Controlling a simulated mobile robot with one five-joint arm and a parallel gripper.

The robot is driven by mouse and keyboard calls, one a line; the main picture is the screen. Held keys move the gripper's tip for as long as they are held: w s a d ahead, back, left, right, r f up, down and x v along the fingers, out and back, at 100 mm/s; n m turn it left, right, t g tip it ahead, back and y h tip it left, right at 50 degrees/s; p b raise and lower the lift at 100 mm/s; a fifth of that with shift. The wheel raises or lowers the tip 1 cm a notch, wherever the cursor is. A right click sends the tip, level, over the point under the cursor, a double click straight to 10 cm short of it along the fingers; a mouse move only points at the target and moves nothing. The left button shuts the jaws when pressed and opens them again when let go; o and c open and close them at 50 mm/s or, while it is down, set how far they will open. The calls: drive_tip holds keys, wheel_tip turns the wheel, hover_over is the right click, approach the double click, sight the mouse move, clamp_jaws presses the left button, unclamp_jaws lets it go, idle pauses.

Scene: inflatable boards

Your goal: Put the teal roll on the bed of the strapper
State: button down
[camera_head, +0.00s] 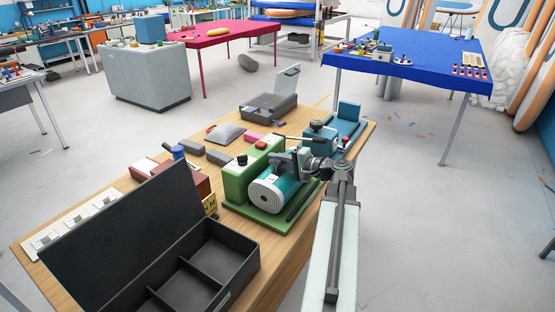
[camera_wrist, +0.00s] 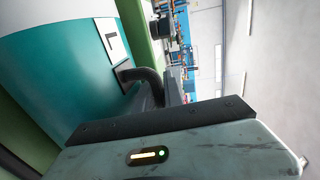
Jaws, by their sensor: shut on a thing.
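The teal roll (camera_head: 283,185) has a pale ringed end and a white label. It lies on its side over the bed of a green machine (camera_head: 260,217) on the wooden bench, close against its upright body. I cannot tell whether it rests on the bed or is just above it. My gripper (camera_head: 301,158) is shut on the roll at its upper right side. In the wrist view the roll (camera_wrist: 50,60) fills the left, with my dark fingers (camera_wrist: 145,85) at its edge and green machine parts behind. The fingertips are partly hidden.
A blue machine (camera_head: 347,127) stands just behind my gripper. An open black compartment box (camera_head: 185,270) is at the front left of the bench.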

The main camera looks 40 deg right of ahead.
drive_tip(key=shift+f+b, duration=0.35)
drive_tip(key=shift+f, duration=0.05)
drive_tip(key=c, duration=1.4)
unclamp_jaws()
drive_tip(key=shift+o, duration=0.2)
drive_tip(key=shift+s, duration=0.1)
drive_tip(key=p+v, duration=0.1)
drive_tip(key=v, duration=0.6)
drive_tip(key=shift+s+d+r, duration=0.1)
drive_tip(key=shift+s, duration=0.25)
